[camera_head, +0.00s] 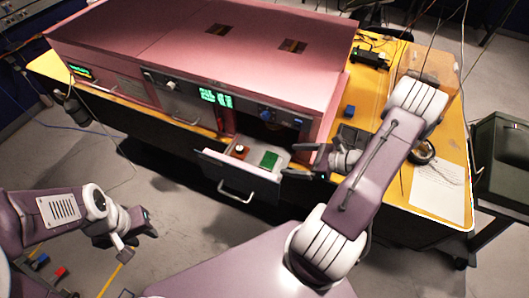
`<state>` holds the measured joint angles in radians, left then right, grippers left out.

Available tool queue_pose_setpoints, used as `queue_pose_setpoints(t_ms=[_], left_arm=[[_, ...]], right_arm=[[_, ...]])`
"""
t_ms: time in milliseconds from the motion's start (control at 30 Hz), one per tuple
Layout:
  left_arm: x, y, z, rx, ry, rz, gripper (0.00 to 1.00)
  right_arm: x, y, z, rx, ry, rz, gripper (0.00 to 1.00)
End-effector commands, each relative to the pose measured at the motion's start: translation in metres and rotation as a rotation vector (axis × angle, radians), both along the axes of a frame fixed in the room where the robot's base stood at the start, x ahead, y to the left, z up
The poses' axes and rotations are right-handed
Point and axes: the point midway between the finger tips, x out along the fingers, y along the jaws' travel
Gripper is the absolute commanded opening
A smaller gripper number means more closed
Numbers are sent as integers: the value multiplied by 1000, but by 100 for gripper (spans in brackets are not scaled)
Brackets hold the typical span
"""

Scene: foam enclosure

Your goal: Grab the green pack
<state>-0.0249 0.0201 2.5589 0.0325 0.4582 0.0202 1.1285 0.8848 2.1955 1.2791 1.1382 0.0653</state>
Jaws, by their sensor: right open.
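The green pack (270,159) lies flat in an open drawer (236,182) of the pink cabinet, in the drawer's right part. My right gripper (306,160) is just right of the drawer, close to the pack but apart from it. Its dark fingers are open and it holds nothing that I can see. My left gripper (140,240) is low at the left, over the floor and well away from the drawer. Its fingertips are too small to show whether it is open or shut.
A small white-topped brown item (240,150) lies in the drawer left of the pack. The pink cabinet (200,45) stands on a yellow table (448,145). A blue block (349,111), a paper sheet (437,190) and a clear box (430,62) are on the right.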

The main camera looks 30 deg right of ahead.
Motion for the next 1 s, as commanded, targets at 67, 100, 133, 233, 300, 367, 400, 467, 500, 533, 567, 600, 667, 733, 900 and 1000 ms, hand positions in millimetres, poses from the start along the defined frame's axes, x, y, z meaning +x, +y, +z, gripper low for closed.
queue_pose_setpoints(t_ms=[67, 100, 133, 233, 300, 367, 400, 467, 500, 533, 567, 600, 667, 733, 900, 1000], left_arm=[[0, 0, 2, 0, 1, 0, 36], [0, 0, 5, 0, 1, 0, 36], [0, 0, 7, 0, 1, 0, 36], [0, 0, 11, 0, 1, 0, 36], [0, 0, 12, 0, 1, 0, 36], [0, 0, 11, 0, 1, 0, 36], [0, 0, 11, 0, 1, 0, 36], [0, 0, 15, 0, 1, 0, 36], [0, 0, 19, 0, 1, 0, 36], [0, 0, 23, 0, 1, 0, 36], [0, 0, 26, 0, 1, 0, 36], [0, 0, 30, 0, 0, 0, 36], [0, 0, 30, 0, 0, 0, 36], [0, 0, 32, 0, 0, 0, 36], [0, 0, 31, 0, 1, 0, 36], [0, 0, 31, 0, 1, 0, 36]], right_arm=[[3, 3, -1, 1, 1, 3, 90], [7, 7, -2, 3, 1, 3, 90], [10, 11, -5, 3, 3, 4, 90], [21, 19, -11, 2, 2, 4, 90], [25, 23, -15, 2, 1, 2, 90], [26, 23, -17, 0, 1, 1, 90], [27, 23, -17, 0, 1, 1, 90], [30, 27, -17, 1, 1, 3, 90], [34, 31, -19, 2, 2, 5, 90], [38, 35, -20, 2, 3, 6, 90], [42, 39, -22, 4, 3, 5, 90], [47, 43, -26, 2, 3, 6, 90], [54, 48, -32, 2, 3, 4, 90], [59, 52, -36, 0, 1, 3, 90], [62, 54, -40, -1, 0, 0, 90], [62, 54, -39, -1, 1, 0, 84]])
